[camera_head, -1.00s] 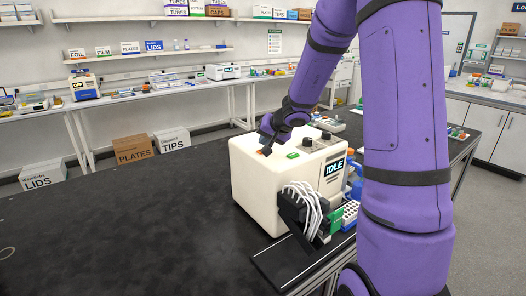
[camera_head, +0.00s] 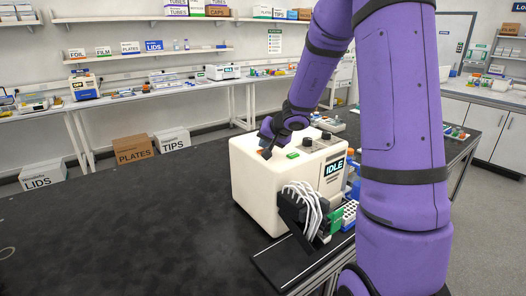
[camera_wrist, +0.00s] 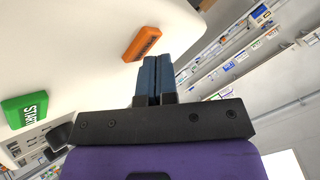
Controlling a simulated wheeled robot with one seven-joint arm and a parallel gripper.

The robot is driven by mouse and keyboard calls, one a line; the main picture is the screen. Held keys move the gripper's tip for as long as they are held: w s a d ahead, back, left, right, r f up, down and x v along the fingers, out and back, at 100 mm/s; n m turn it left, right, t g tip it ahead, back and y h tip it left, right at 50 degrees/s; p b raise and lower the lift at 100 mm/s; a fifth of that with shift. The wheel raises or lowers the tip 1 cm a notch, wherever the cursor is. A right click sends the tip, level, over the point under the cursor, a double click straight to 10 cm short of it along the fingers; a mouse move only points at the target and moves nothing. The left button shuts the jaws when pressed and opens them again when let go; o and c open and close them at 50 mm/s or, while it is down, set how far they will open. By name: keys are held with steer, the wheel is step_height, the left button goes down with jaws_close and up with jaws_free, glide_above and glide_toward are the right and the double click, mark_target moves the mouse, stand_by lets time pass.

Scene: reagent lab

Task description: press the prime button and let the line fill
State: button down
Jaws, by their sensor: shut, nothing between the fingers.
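The cream-coloured pump machine (camera_head: 258,192) stands on the black bench, and its screen (camera_head: 334,169) reads IDLE. On its top are a green START button (camera_wrist: 25,110) and an orange button (camera_wrist: 142,43) with dark lettering too small to read surely. The green button also shows in the head view (camera_head: 293,155). My gripper (camera_wrist: 157,62) is shut and empty, its blue fingers together. The fingertips are close beside the orange button in the wrist view; I cannot tell whether they touch anything. In the head view my gripper (camera_head: 266,151) is low over the machine's top.
Two dark knobs (camera_head: 307,142) stand on the machine's top near the screen. White tubing (camera_head: 303,200) loops from a dark block on its front. A rack with a green part (camera_head: 335,219) is at the right. The bench to the left (camera_head: 120,220) is clear.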

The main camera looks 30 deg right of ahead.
steer(key=shift+f, duration=0.25)
steer(key=shift+r, duration=0.15)
stand_by(0.4)
steer(key=shift+r, duration=0.7)
steer(key=shift+r, duration=2.5)
